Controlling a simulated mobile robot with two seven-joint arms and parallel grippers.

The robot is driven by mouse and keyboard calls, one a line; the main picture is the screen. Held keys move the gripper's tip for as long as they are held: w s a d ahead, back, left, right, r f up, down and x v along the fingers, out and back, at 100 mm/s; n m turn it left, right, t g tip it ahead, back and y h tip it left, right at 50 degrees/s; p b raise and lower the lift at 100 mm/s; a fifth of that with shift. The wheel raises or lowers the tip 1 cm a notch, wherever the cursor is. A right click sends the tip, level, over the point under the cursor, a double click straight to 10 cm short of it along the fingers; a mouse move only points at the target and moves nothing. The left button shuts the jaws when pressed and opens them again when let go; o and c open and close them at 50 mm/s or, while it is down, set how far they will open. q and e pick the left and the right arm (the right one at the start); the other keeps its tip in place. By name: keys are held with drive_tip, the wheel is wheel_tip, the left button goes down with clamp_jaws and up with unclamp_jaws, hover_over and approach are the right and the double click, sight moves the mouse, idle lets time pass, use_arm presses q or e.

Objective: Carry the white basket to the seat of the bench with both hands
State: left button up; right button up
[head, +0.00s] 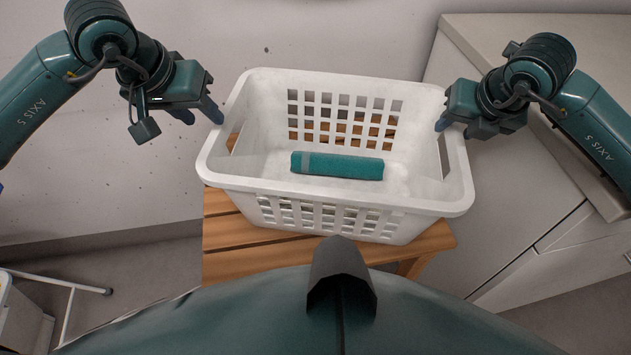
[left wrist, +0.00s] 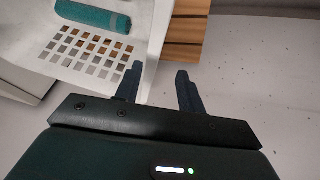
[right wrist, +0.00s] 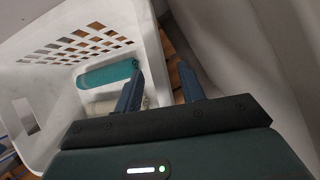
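The white basket (head: 335,200) is upright over the wooden bench (head: 245,268) and looks to rest on its slatted seat; its underside is hidden. A teal roll (head: 337,166) lies inside. My left gripper (head: 203,113) is at the basket's left end rim. In the left wrist view its fingers (left wrist: 158,85) are apart, one over the basket side and one outside. My right gripper (head: 444,128) is at the right end rim. In the right wrist view its fingers (right wrist: 160,90) are apart, one inside the basket and one outside. Neither looks closed on the rim.
A pale cabinet (head: 530,190) stands close to the basket on the right. A plain wall (head: 330,35) is behind. A white metal frame (head: 70,300) stands on the floor at lower left. A pale item (right wrist: 103,105) shows beside the roll in the right wrist view.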

drive_tip(key=v, duration=0.8)
drive_tip(key=shift+p, duration=0.3)
idle(0.3)
